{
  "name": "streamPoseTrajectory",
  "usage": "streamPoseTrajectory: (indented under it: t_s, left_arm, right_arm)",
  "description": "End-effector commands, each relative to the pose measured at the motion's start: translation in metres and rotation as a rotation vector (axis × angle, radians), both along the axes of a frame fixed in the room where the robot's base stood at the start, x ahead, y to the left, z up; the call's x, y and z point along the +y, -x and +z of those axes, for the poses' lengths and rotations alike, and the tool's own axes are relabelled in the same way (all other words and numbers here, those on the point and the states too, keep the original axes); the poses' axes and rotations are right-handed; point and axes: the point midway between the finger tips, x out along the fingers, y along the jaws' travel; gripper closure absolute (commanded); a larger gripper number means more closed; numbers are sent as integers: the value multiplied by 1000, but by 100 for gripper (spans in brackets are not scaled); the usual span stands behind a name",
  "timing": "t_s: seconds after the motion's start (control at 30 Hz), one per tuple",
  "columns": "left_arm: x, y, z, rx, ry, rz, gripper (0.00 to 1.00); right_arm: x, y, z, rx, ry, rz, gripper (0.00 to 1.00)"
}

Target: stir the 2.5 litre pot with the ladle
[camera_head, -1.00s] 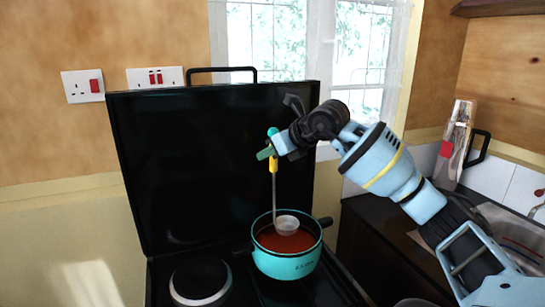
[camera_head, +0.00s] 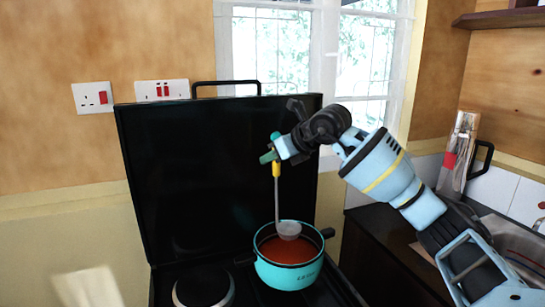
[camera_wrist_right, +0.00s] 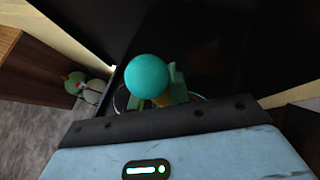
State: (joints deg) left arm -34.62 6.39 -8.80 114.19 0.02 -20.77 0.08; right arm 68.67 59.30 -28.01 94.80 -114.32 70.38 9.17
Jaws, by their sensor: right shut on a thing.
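The teal pot (camera_head: 289,274) stands on the black stove and holds reddish-brown liquid (camera_head: 287,249). The ladle (camera_head: 277,197) hangs nearly upright, with a yellow and teal handle and a grey bowl (camera_head: 289,230). Its bowl is over the back part of the pot's opening, at or just above the liquid; I cannot tell which. My right gripper (camera_head: 271,156) is shut on the upper handle, high above the pot. In the right wrist view the ladle's round teal end (camera_wrist_right: 147,74) shows between the fingers. My left gripper is not in view.
A raised black stove lid (camera_head: 215,185) stands behind the pot. An empty burner (camera_head: 203,287) is at the left. A dark counter (camera_head: 385,240) with a sink (camera_head: 515,240) and a standing item with a black handle (camera_head: 460,155) is at the right.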

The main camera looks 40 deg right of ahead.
Motion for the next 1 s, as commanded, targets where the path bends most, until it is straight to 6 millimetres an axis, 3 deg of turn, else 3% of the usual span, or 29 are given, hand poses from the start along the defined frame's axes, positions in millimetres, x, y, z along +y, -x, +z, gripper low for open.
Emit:
streamPoseTrajectory:
  t_s: [0.37, 0.67, 1.0]
  left_arm:
    - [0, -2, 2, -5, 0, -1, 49]
    - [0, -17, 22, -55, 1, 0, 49]
    - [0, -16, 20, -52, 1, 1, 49]
  right_arm:
    - [0, 0, 3, -2, 0, 0, 100]
    - [0, 2, 32, -10, -1, 0, 100]
    - [0, 0, 50, -2, 0, 0, 100]
